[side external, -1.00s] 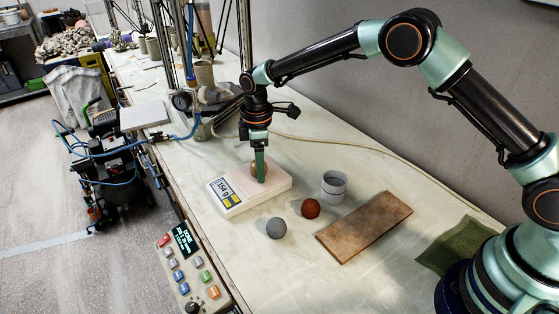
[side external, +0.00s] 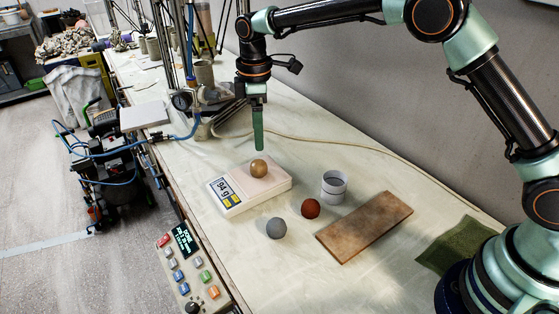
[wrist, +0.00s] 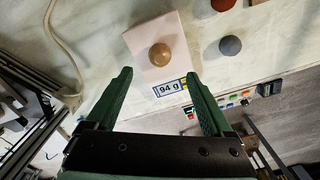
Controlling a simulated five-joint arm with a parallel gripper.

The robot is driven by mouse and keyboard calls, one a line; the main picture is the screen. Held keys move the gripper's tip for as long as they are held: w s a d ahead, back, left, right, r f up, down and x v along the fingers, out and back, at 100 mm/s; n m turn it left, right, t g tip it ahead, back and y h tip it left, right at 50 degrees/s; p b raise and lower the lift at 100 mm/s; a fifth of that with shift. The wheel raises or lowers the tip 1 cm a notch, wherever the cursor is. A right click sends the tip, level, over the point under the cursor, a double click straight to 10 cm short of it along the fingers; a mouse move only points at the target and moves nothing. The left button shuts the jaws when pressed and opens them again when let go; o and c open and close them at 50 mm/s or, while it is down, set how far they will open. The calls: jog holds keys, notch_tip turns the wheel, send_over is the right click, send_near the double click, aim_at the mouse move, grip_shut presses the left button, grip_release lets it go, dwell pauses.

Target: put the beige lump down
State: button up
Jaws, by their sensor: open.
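The beige lump (side external: 259,169) is a round tan ball resting on the pale plate of the white scale (side external: 228,205). The scale's display reads 94 g. My gripper (side external: 258,148) hangs above the lump, apart from it and empty. In the wrist view the green fingers of my gripper (wrist: 160,75) are spread wide, with the beige lump (wrist: 160,54) beyond their tips, on the scale plate (wrist: 181,37).
A grey ball (side external: 276,228), a red-brown ball (side external: 310,208) and a white cup (side external: 334,186) stand right of the scale. A brown board (side external: 364,227) and a green cloth (side external: 452,246) lie farther right. A button panel (side external: 190,270) runs along the table's front edge.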

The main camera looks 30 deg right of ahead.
jog(key=s+d+r+m+t, duration=0.2)
jog(key=s+d+r+m, duration=0.5)
jog(key=r, duration=0.5)
jog(key=s+d+m+t, duration=0.1)
jog(key=s+d+m, duration=0.2)
jog(key=s, duration=0.5)
jog(key=s+d+f+m+t, duration=0.1)
jog(key=s+d+m+t, duration=0.1)
jog(key=s+d, duration=0.3)
jog(key=s, duration=0.3)
jog(key=shift+d+f+m+t, duration=0.25)
jog(key=shift+f+m+t, duration=0.05)
jog(key=shift+m, duration=0.1)
dwell(0.8)
jog(key=shift+c, duration=1.2)
